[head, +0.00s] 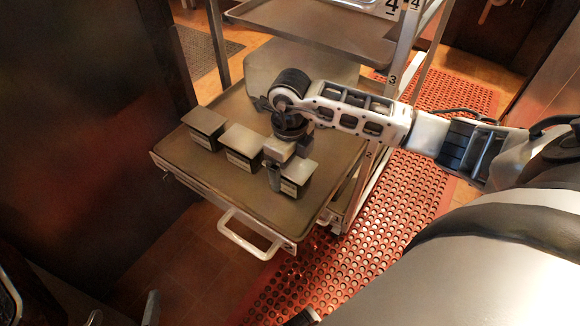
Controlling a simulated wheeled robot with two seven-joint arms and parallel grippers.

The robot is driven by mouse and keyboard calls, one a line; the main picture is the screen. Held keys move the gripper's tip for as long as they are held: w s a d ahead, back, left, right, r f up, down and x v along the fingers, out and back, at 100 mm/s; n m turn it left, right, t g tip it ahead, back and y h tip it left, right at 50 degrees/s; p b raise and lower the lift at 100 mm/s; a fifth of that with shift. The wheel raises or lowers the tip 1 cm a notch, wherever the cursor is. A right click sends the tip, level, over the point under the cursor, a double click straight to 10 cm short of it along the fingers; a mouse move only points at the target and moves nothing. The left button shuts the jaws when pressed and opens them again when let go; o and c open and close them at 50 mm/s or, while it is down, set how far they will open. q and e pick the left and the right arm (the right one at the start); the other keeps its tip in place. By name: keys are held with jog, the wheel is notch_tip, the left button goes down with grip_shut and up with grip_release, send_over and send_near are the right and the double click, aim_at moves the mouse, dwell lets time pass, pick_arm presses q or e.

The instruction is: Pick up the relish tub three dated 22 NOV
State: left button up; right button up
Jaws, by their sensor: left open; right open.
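Three dark tubs with grey lids and small pale labels stand in a row on the pulled-out tray (185,165): a left tub (204,128), a middle tub (241,147) and a right tub (296,180). The label dates are too small to read, so I cannot tell which says 22 NOV. My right gripper (287,163) points down at the right tub, open, with one finger in front of its left side. The other finger is largely hidden, and I cannot tell whether they touch the tub. My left gripper (122,314) is open and empty at the bottom left edge, partly cut off.
The tray has a pale front handle (250,236) and sits in a metal rack with numbered posts (392,80). An upper shelf (320,30) hangs above the back. A large pale container (300,68) stands behind the tubs. A red perforated mat (335,255) covers the floor.

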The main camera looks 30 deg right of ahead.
jog(key=c, duration=1.3)
jog(key=shift+r, duration=0.1)
